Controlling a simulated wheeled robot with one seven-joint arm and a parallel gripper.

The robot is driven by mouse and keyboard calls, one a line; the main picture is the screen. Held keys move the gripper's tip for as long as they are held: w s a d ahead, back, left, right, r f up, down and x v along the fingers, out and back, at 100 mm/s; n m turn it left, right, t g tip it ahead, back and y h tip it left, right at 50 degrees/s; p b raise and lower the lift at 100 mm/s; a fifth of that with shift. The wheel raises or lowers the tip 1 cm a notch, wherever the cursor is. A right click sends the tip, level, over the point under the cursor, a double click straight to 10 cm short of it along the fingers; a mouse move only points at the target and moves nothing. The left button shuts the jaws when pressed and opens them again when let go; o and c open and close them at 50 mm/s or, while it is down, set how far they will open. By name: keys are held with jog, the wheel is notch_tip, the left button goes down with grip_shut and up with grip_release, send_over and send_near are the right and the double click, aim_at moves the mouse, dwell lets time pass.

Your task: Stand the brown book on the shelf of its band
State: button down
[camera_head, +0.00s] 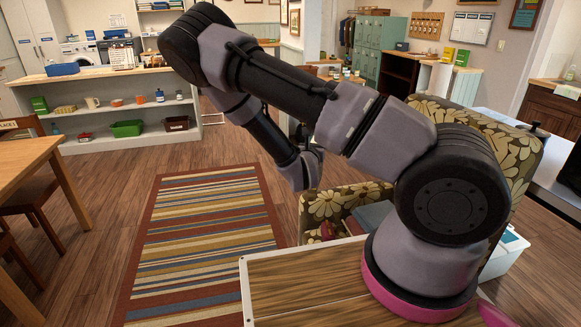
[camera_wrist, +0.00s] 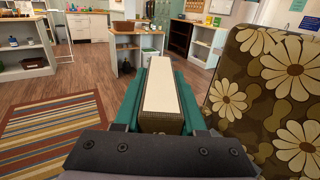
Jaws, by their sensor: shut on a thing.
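My gripper (camera_wrist: 160,104) shows in the wrist view with its teal fingers shut on the brown book. The book (camera_wrist: 158,88) shows a long cream page edge between narrow brown cover edges, pointing away from the wrist. It is held clear of the floor, beside the flowered armchair. In the head view my arm reaches out over the floor; the fingers and book are not clearly visible there. A dark brown shelf unit (camera_head: 399,74) and a white shelf unit (camera_head: 446,82) stand at the back right. They also show in the wrist view. I cannot make out any colour bands.
The flowered armchair (camera_head: 432,110) stands close on the right, also large in the wrist view (camera_wrist: 268,85). A striped rug (camera_head: 205,235) lies on open floor. A low white shelf counter (camera_head: 108,100) with several items stands at the back left. A wooden table (camera_head: 25,155) is at left.

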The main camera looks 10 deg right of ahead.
jog(key=d+f+m+g+h, duration=0.2)
jog(key=d+f, duration=0.2)
jog(key=f, duration=0.8)
jog(key=s+d+f+m+g+h, duration=0.1)
jog(key=d+f+m+g+h, duration=0.2)
jog(key=f, duration=0.9)
jog(key=d+f+m+g+h, duration=0.2)
jog(key=d+f, duration=0.3)
jog(key=f, duration=0.8)
jog(key=shift+s+g+h, duration=0.3)
jog(key=shift+s+g, duration=0.1)
jog(key=shift+g, duration=0.3)
jog(key=shift+d+f, duration=0.1)
jog(key=shift+c, duration=2.4)
grip_release()
